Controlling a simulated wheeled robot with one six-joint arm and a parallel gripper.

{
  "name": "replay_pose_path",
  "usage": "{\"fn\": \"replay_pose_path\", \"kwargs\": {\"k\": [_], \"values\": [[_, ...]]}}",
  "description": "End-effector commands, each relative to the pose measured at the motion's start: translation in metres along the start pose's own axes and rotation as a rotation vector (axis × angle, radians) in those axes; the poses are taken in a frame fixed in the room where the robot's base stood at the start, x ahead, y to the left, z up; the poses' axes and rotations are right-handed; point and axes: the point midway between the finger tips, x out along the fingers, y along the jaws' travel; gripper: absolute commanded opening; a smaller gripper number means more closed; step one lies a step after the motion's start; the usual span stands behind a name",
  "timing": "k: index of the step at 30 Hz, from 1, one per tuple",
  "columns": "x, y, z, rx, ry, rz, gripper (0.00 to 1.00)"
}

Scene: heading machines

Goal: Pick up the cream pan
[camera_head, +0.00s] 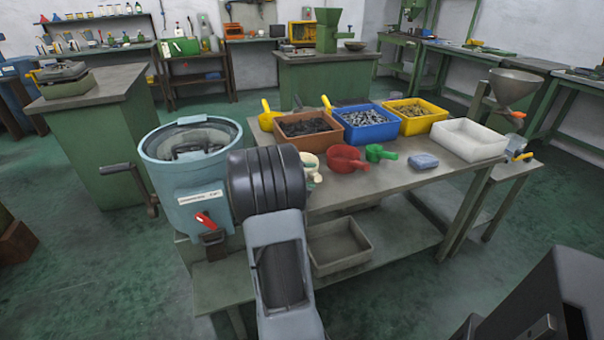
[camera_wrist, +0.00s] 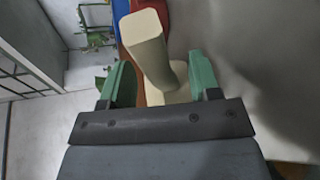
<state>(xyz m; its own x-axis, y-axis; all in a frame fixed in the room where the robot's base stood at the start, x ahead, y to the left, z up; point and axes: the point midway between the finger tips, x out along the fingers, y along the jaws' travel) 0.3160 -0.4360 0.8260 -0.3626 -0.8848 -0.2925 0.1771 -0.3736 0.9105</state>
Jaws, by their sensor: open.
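The cream pan (camera_head: 309,160) is on the table near its front left corner, partly hidden behind my arm in the head view. In the wrist view the cream pan (camera_wrist: 148,45) shows its pale handle, rising between the two green fingers of my gripper (camera_wrist: 160,82). The fingers are apart, with a visible gap to the handle on the right side. My gripper is open. In the head view my arm covers nearly all of the gripper. I cannot tell whether a finger touches the pan.
A red pan (camera_head: 346,159) and a green scoop (camera_head: 379,153) lie right of the cream pan. Brown (camera_head: 306,136), blue (camera_head: 371,132) and yellow (camera_head: 417,123) bins stand behind. A blue-grey drum (camera_head: 190,185) stands at the left.

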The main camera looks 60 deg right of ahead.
Motion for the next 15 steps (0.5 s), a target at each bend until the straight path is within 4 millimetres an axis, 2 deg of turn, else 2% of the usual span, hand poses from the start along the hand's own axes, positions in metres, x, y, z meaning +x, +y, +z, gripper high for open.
{"fn": "replay_pose_path", "kwargs": {"k": [4,12,15], "values": [[0.0108,0.0000,0.0002,0.000,0.000,0.000,0.56],[0.0123,0.0003,0.0003,0.000,0.000,0.000,0.56],[0.0123,0.0003,0.0004,0.000,0.000,0.000,0.47]]}}
